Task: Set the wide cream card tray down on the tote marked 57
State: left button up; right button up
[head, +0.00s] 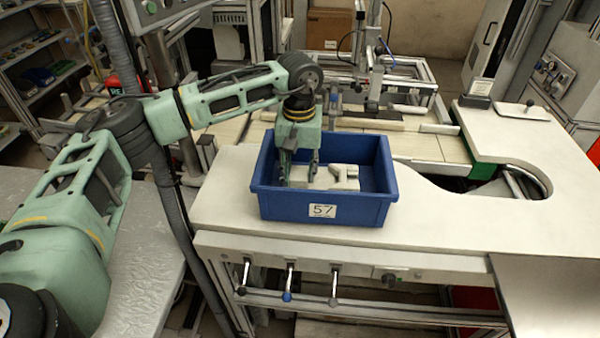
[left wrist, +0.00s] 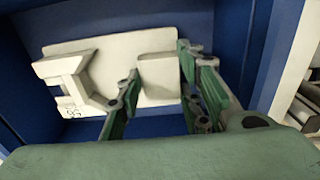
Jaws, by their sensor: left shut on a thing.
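The wide cream card tray (head: 345,174) is inside the blue tote (head: 275,206), below its rim; the tote's front label reads 57. In the left wrist view the cream tray (left wrist: 110,60) shows a flat plate with raised moulded parts and a small printed mark. My left gripper (head: 298,174) reaches down into the tote at its left side. In the left wrist view its fingers (left wrist: 158,76) stand on either side of a raised part of the tray, shut on it. I cannot tell whether the tray's underside touches the tote floor. My right gripper is not in view.
The tote stands on a pale workbench (head: 440,215) near its front edge. Bare bench lies to its right, beside a curved cut-out (head: 500,190). A metal frame fixture (head: 375,80) stands behind. Small levers (head: 288,282) hang below the bench front.

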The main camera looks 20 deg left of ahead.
pick_arm(q)
jog(key=shift+f, duration=1.05)
jog(key=o, duration=0.9)
jog(key=shift+c, duration=0.2)
jog(key=o, duration=0.4)
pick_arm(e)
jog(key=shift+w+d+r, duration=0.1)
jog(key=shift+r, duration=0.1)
pick_arm(q)
jog(key=shift+r, duration=0.25)
jog(key=shift+w+r, duration=0.1)
jog(key=shift+r, duration=0.3)
notch_tip(320, 180, up, 11)
jog(key=b, duration=0.3)
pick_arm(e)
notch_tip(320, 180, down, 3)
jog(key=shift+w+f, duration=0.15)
